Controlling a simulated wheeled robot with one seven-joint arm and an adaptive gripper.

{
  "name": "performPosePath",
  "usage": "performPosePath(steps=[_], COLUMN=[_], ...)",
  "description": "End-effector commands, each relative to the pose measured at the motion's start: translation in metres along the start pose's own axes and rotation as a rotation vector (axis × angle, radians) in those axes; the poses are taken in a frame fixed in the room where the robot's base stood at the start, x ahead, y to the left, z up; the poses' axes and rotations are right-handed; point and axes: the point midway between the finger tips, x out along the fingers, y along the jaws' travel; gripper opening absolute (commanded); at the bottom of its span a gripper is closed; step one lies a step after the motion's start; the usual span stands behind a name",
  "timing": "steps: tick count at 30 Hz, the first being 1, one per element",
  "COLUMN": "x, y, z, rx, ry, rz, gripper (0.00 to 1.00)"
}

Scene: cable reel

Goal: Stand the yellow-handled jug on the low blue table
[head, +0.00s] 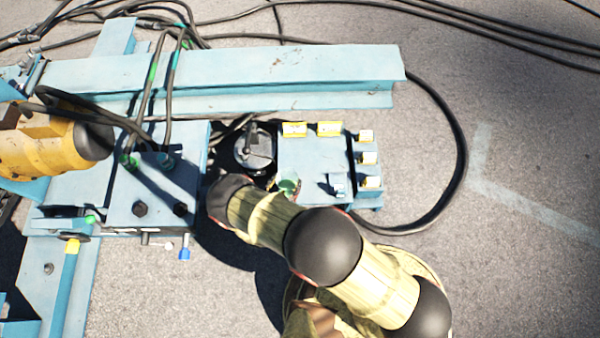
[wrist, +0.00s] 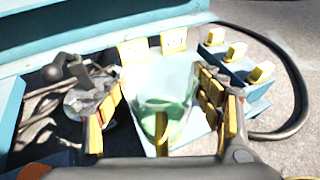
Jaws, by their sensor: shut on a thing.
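The jug (wrist: 172,88) is clear, pale green glass with a yellow handle (wrist: 161,129) facing the wrist camera. My gripper (wrist: 163,105) is shut on it, with one yellow-padded finger on each side. In the head view only a green bit of the jug (head: 288,183) shows past my arm, which hides most of my gripper. The low blue table (head: 312,150) lies under and behind the jug; its top also shows in the wrist view (wrist: 200,78). The jug looks roughly upright over its near left part. I cannot tell whether its base touches the top.
Yellow blocks stand along the table's back (head: 329,129) and right side (head: 368,158). A dark round fitting with a lever (head: 254,147) is close on the left. A long blue beam (head: 240,72) runs behind. A black cable (head: 462,150) loops around the right.

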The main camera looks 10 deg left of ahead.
Motion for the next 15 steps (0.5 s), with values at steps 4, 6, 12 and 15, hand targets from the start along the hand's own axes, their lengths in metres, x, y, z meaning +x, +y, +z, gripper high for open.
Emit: performPosePath(steps=[4,6,12,15], x=[0.037,0.053,0.088,0.098], y=[-0.005,-0.007,-0.009,-0.009], z=[-0.004,-0.005,-0.026,-0.030], rx=[0.003,0.002,0.001,0.001], ry=[-0.001,-0.001,-0.001,-0.001], rz=[-0.005,-0.005,-0.003,-0.001], gripper=[0.08,0.08,0.08,0.08])
